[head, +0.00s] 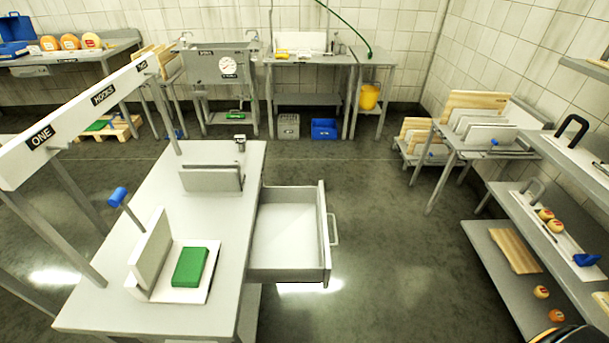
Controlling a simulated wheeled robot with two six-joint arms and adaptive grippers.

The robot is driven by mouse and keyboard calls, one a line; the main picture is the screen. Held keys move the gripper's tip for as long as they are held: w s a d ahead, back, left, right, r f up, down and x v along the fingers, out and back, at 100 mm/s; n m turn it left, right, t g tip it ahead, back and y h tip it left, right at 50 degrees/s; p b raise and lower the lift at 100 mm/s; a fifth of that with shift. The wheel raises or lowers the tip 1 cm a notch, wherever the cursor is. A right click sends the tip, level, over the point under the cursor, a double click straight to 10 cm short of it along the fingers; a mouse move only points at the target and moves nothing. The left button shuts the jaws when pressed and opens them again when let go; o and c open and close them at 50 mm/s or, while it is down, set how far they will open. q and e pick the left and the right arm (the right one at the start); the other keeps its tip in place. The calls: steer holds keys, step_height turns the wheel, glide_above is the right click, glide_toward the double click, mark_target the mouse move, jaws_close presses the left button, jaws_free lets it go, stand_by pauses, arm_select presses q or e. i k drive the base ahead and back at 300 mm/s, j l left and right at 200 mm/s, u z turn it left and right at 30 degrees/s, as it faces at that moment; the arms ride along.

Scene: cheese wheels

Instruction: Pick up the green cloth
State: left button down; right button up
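A green folded cloth (190,266), thick and rectangular, lies flat on a white board (140,289) at the near end of the grey work table (95,312). An upright pale panel (150,252) stands just left of it. Its top and front side are in plain sight. Smaller green flat items show farther off, on the low shelf under the gauge unit (236,115) and on a wooden pallet (97,126); I cannot tell what they are. Neither of my grippers shows in the head view.
An open, empty drawer (285,238) juts from the table's right side. Shelves with boards and small cheeses (541,292) stand at right. The floor (400,270) between is clear.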

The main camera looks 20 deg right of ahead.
mark_target(188, 272)
steer(key=l, duration=1.2)
steer(key=u, duration=1.35)
steer(key=i+l, duration=0.05)
